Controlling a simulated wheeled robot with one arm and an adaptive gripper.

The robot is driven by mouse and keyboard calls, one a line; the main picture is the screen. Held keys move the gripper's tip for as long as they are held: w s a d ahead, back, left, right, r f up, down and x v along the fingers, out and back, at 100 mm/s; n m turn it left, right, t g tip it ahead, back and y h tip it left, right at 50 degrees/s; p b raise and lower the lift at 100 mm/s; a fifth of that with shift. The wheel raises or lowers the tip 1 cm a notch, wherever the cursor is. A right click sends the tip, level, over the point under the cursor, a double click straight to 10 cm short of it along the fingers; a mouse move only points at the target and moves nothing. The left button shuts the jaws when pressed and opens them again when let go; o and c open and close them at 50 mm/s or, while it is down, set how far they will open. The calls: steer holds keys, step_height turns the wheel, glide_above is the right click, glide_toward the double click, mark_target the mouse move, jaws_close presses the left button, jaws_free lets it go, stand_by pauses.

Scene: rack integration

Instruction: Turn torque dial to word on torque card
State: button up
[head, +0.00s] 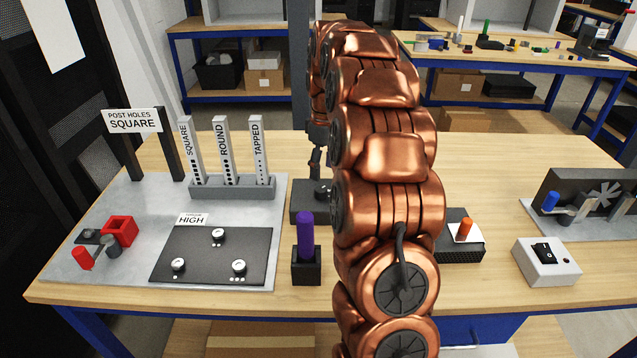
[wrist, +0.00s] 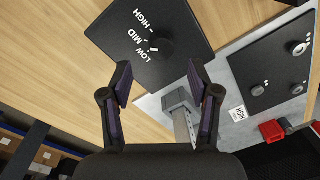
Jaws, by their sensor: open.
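The torque dial is a black round knob (wrist: 160,48) on a dark box (wrist: 178,18) printed LOW, MID and HIGH. White marks sit beside the knob, but I cannot tell surely which word it points to. In the head view the dark box (head: 304,208) stands mid-table, partly hidden behind my arm. The torque card (head: 192,219) reads HIGH and stands behind the black plate; it also shows small in the wrist view (wrist: 238,114). My gripper (wrist: 160,80) is open and empty, its fingers spread below the knob in the wrist view. It hovers above the dial box in the head view (head: 317,165).
A grey rack (head: 233,189) with upright labelled bars stands left of the dial box. A purple-handled tool (head: 306,235) stands in a black holder in front. The black plate (head: 212,258) with knobs lies at left. A white switch box (head: 546,262) is at right.

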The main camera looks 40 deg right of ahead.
mark_target(322, 189)
steer(key=shift+s+a+f+p, duration=0.15)
steer(key=shift+f+p, duration=0.3)
steer(key=shift+f, duration=1.2)
steer(key=shift+w+a+f+p, duration=0.1)
steer(key=shift+f+p, duration=0.3)
steer(key=shift+f, duration=1.25)
steer(key=c, duration=1.2)
